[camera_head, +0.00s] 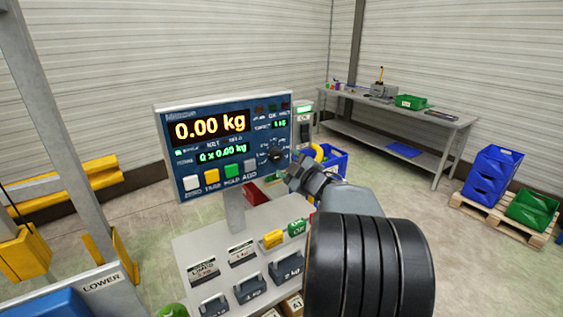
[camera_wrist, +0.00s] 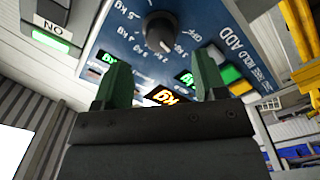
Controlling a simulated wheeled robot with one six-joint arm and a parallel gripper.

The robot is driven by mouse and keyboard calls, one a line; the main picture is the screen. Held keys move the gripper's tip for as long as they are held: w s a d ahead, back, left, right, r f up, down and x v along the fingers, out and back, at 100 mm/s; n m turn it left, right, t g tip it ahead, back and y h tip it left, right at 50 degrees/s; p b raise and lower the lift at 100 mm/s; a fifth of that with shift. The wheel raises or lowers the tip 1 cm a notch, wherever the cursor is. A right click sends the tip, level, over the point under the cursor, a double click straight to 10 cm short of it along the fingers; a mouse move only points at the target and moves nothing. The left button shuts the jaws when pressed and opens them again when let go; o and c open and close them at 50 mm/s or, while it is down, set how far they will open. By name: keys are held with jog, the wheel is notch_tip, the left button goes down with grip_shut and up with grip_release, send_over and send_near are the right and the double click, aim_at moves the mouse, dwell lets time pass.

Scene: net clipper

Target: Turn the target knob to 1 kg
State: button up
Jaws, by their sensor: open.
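The blue scale panel (camera_head: 215,158) faces me with a large readout of 0.00 kg and a green line that looks like 0 x 0.00 kg. The black target knob (camera_head: 276,155) sits on its right side. It also shows in the wrist view as a round black knob (camera_wrist: 159,33) ringed by white kg marks and OFF. Its exact setting is hard to read. A small green window (camera_head: 280,124) at upper right seems to read 1 kg. My gripper (camera_head: 297,171) is just right of and below the knob. In the wrist view its green fingers (camera_wrist: 160,75) are apart and empty, short of the knob.
Coloured buttons (camera_head: 220,175) line the panel's lower edge. The grey shelf below holds labelled weights (camera_head: 250,288) and small coloured blocks (camera_head: 273,239). A green-lit box (camera_head: 303,125) stands right of the panel. A workbench (camera_head: 400,117) is behind at the right.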

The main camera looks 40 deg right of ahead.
jog(key=s, duration=0.7)
jog(key=shift+s+a+b, duration=0.2)
jog(key=shift+s+b, duration=0.2)
